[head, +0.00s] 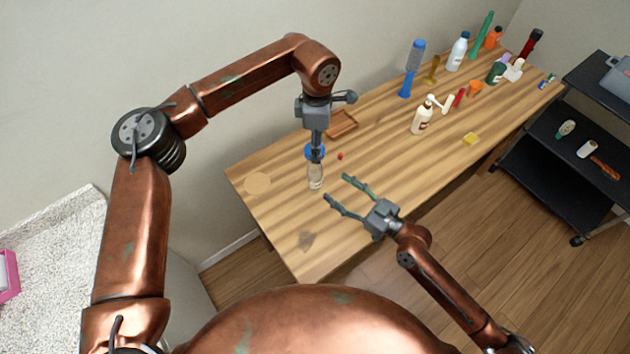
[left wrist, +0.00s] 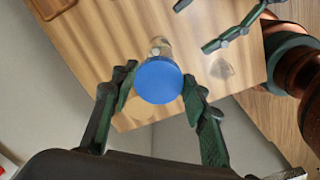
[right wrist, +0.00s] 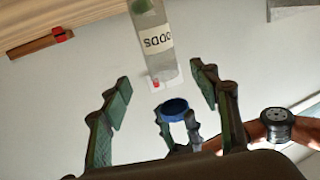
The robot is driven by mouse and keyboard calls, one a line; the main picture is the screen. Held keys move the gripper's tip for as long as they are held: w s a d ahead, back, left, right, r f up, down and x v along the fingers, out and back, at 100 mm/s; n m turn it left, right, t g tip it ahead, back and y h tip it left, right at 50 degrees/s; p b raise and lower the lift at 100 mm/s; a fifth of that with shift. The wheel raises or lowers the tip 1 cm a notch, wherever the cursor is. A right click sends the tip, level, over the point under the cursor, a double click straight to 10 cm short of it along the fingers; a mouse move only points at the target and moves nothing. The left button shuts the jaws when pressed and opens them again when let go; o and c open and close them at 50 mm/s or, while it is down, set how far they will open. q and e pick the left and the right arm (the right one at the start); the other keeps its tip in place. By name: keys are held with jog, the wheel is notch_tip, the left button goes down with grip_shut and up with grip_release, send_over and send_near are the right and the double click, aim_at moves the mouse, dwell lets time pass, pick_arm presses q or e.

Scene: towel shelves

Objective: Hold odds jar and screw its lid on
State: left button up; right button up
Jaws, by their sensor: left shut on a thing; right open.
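The odds jar (head: 315,179) is clear with a white label and stands upright near the table's front left part. In the right wrist view the jar (right wrist: 157,40) shows its lettering, with something green inside. My left gripper (head: 316,154) points down above the jar, shut on the blue lid (head: 314,150). The lid (left wrist: 158,82) sits between its fingertips in the left wrist view. In the right wrist view a gap shows between the lid (right wrist: 173,108) and the jar. My right gripper (head: 336,188) is open and empty, its fingers pointing at the jar from the right.
A round tan disc (head: 257,183) lies left of the jar. A brown tray (head: 342,124) and a small red object (head: 340,156) lie behind it. A pump bottle (head: 423,117) and several bottles fill the right part of the table (head: 290,252). A black shelf cart (head: 545,182) stands right.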

aim_at(322, 177)
jog(key=x, duration=0.9)
jog(key=shift+w+a, duration=0.15)
jog(key=shift+a, duration=0.1)
grip_shut()
dwell(0.4)
